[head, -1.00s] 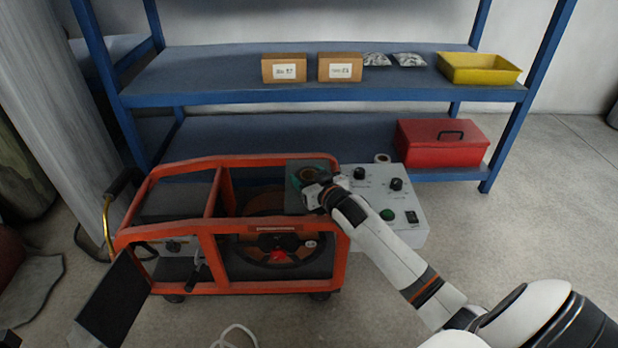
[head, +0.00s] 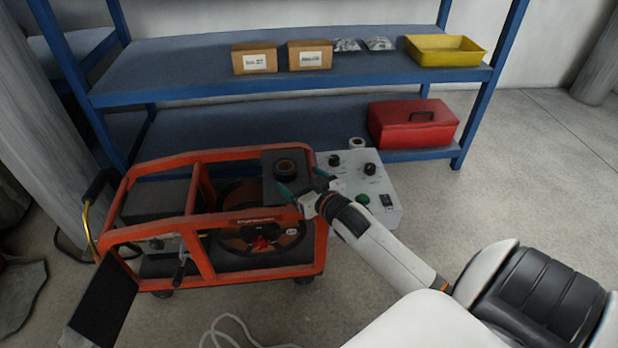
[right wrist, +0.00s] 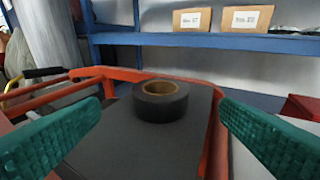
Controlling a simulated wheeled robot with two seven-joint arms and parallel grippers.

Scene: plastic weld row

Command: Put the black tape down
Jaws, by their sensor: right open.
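The black tape (head: 286,168) is a roll with a tan core, lying flat on a dark plate (head: 270,190) on top of the orange-framed machine. In the right wrist view the tape (right wrist: 161,100) sits between and beyond the two green-padded fingers, touching neither. My right gripper (head: 303,188) is open and empty, just in front of the tape, on its lower right side in the head view.
The orange frame (head: 195,215) surrounds the plate. A grey control box (head: 350,185) with knobs stands to the right, with a pale roll (head: 357,143) at its back edge. Behind is a blue shelf (head: 200,75) with cartons, a yellow tray (head: 445,50) and a red toolbox (head: 412,124).

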